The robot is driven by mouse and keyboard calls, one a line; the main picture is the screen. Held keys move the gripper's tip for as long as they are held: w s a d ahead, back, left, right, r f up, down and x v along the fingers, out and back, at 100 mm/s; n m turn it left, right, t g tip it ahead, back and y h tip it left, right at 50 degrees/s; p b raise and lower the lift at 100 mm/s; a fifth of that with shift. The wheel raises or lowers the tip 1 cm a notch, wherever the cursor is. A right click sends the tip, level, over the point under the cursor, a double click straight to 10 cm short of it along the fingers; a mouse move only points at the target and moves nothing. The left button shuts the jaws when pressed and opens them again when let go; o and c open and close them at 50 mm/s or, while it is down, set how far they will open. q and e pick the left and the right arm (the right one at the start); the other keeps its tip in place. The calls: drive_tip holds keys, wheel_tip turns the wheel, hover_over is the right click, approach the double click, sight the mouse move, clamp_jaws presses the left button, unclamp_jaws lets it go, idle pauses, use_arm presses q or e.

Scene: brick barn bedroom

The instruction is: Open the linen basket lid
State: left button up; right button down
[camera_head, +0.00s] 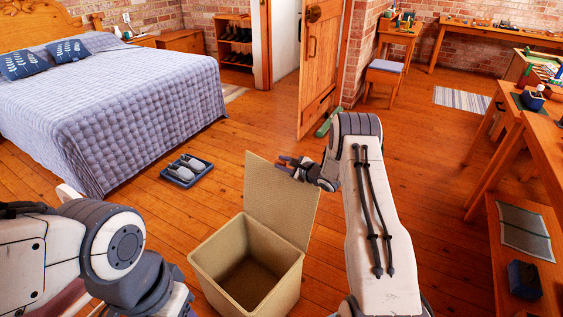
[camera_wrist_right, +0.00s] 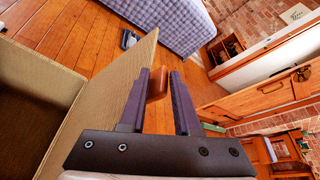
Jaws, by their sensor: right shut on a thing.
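The linen basket (camera_head: 220,257) is a beige woven box standing on the floor, with its empty-looking inside showing. Its lid (camera_head: 278,205) is raised and stands roughly upright along the back right side. My right gripper (camera_head: 290,166) is at the lid's top edge. In the right wrist view, the fingers (camera_wrist_right: 159,76) are shut on a small brown tab (camera_wrist_right: 156,85) beside the woven lid (camera_wrist_right: 100,110). My left arm shows at the lower left, but its fingers are out of view.
A blue tray with shoes (camera_head: 186,171) lies on the floor left of the basket. The bed (camera_head: 115,105) is beyond it. An open wooden door (camera_head: 320,65) stands behind my right gripper.

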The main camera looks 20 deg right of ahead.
drive_tip(key=c, duration=1)
unclamp_jaws()
drive_tip(key=shift+s+a+f, duration=0.25)
drive_tip(key=shift+a+f, duration=0.1)
drive_tip(key=shift+f, duration=0.4)
drive_tip(key=shift+c, duration=0.2)
drive_tip(key=shift+o, duration=0.8)
drive_tip(key=shift+w, duration=0.15)
drive_tip(key=shift+r, duration=0.1)
drive_tip(key=shift+d+r, duration=0.15)
drive_tip(key=v, duration=1)
drive_tip(key=shift+p, duration=0.45)
drive_tip(key=shift+r, duration=0.1)
